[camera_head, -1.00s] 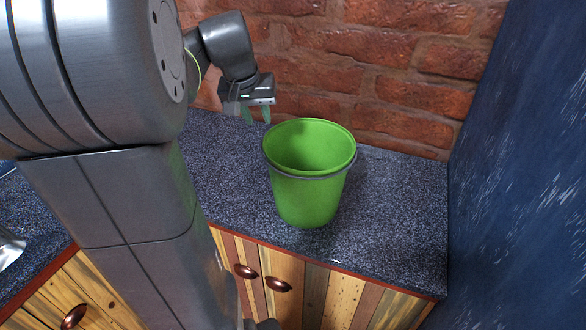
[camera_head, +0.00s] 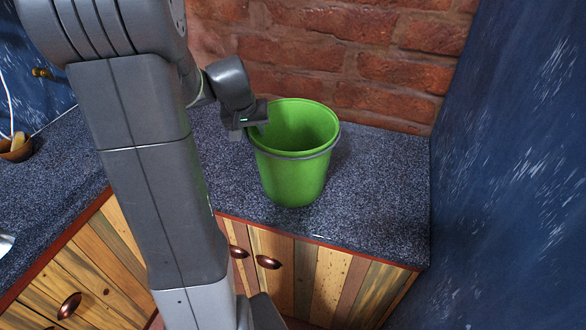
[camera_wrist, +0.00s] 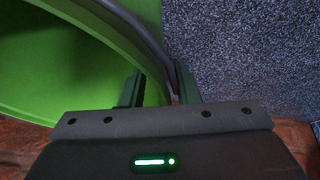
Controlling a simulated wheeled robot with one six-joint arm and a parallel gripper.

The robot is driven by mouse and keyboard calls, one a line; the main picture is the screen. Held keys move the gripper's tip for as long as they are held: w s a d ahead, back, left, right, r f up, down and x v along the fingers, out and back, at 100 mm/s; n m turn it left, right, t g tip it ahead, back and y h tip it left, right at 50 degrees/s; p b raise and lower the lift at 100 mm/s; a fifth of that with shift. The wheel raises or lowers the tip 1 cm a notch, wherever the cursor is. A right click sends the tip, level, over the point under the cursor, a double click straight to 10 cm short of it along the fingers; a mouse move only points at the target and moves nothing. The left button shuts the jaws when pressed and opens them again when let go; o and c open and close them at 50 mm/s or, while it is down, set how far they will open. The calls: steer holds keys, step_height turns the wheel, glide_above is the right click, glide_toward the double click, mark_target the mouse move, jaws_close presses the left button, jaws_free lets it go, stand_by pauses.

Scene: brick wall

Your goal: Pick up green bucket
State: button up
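The green bucket (camera_head: 292,178) stands upright on the speckled dark countertop (camera_head: 375,190), with a grey band or handle around its rim. My gripper (camera_head: 257,130) is at the bucket's left rim, pointing down. In the wrist view my gripper (camera_wrist: 160,88) has its two fingers apart, one on the bucket's inner side and one on its outer side. The rim of the bucket (camera_wrist: 60,65) and the grey band pass between them. The outer finger is close to the band; I cannot tell whether it touches. The fingertips are partly hidden in the head view.
A brick wall (camera_head: 345,60) is right behind the bucket. A blue wall (camera_head: 500,150) closes the right side. Wooden cabinets (camera_head: 325,280) with dark handles are below the counter. A small brown bowl (camera_head: 17,150) is at the far left.

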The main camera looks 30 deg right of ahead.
steer(key=shift+f, duration=0.25)
jaws_close()
steer(key=shift+r, duration=0.1)
stand_by(1.2)
